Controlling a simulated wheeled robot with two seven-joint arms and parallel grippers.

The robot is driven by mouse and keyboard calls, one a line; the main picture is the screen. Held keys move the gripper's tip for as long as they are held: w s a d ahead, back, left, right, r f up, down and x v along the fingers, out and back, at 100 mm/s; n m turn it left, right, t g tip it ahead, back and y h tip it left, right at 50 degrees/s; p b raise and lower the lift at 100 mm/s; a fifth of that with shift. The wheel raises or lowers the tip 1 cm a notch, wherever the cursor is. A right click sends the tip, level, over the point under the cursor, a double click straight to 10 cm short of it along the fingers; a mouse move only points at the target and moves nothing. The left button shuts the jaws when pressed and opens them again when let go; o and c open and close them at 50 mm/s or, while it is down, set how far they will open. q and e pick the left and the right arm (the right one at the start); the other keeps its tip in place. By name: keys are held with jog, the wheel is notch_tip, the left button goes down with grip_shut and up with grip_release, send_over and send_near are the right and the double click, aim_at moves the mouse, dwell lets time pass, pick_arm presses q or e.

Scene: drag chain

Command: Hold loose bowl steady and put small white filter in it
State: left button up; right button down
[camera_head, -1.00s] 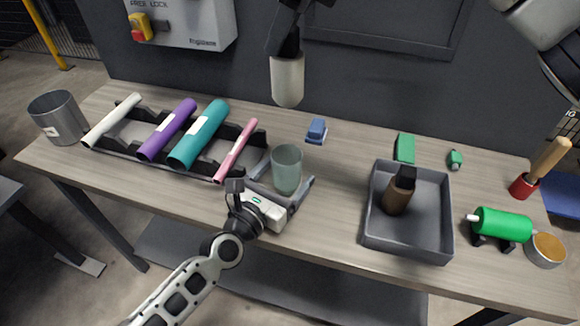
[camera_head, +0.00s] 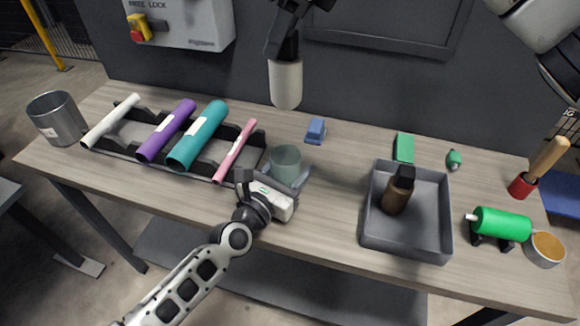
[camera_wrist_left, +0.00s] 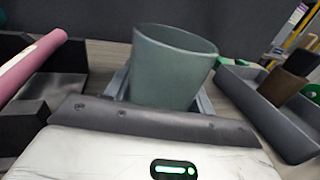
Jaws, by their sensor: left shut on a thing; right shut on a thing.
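The loose bowl (camera_head: 286,162) is a pale teal, see-through cup on the table, right of the rack; my left gripper hides its lower part. My left gripper (camera_head: 288,181) reaches it from the near side, shut with its grey fingers on both sides of the bowl. In the left wrist view, the bowl (camera_wrist_left: 172,68) stands between the fingers, its rim slanting in the picture. The small white filter (camera_head: 286,86) is a white, round-ended cylinder in my right gripper (camera_head: 287,57), which is shut on its top. It hangs above the bowl, clear of it, in the head view.
A black rack (camera_head: 215,165) with white, purple, teal and pink tubes stands left. A grey bin (camera_head: 57,116) is at far left. A grey tray (camera_head: 425,215) with a brown bottle (camera_head: 398,190) stands right. A blue block (camera_head: 315,130) lies behind the bowl. Table is clear between bowl and tray.

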aim_at(283, 109)
jog(key=shift+f, duration=6.3)
jog(key=c, duration=1.1)
grip_release()
jog(key=shift+o, duration=0.2)
jog(key=v, duration=1.2)
pick_arm(q)
jog(key=o, duration=1.1)
